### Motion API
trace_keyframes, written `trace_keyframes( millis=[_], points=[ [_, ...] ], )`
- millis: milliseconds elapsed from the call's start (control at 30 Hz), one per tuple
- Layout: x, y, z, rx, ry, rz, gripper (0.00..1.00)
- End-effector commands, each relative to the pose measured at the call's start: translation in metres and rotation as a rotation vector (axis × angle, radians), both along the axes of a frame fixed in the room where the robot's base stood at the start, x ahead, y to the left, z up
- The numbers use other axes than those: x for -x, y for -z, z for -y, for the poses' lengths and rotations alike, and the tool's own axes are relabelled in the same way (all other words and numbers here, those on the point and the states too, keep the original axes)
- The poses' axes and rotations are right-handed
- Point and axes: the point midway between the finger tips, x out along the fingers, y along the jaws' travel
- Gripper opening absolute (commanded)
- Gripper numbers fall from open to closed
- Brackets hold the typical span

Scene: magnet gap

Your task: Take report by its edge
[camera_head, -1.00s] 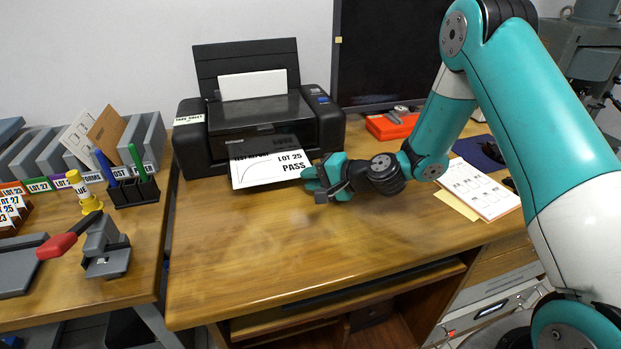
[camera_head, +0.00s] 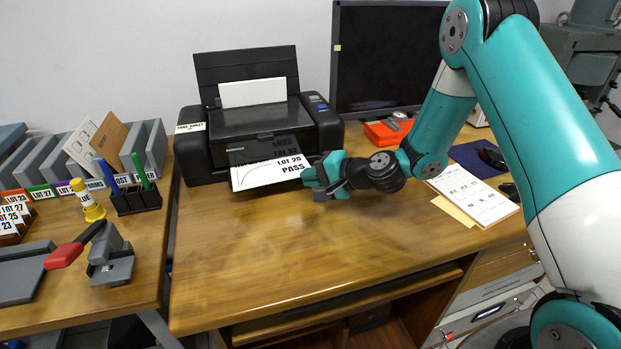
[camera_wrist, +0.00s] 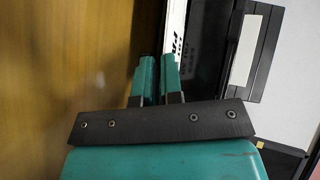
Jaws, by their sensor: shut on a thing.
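The report (camera_head: 268,172), a white sheet marked "LOT 25 PASS" with a curve printed on it, sticks out of the front of the black printer (camera_head: 258,125). Its upper part is still under the printer's front. My gripper (camera_head: 313,174) is at the report's right edge and shut on it. In the wrist view my gripper's two teal fingers (camera_wrist: 157,68) are close together, and the report (camera_wrist: 174,40) shows edge-on as a white strip at their tips.
The wooden desk (camera_head: 330,255) is clear in front of the printer. A stapler-like tool (camera_head: 108,255), a pen holder (camera_head: 137,198) and a glue bottle (camera_head: 87,201) stand on the left table.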

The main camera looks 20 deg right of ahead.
Motion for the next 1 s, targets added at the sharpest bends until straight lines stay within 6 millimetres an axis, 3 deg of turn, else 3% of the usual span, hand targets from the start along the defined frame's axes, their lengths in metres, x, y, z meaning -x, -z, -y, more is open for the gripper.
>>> trace_keyframes(
  millis=[300,1000],
  points=[
    [0.005,-0.001,0.006,0.004,0.0,-0.001,0.0],
    [0.079,-0.038,0.08,0.003,0.004,0.0,0.0]
  ],
)
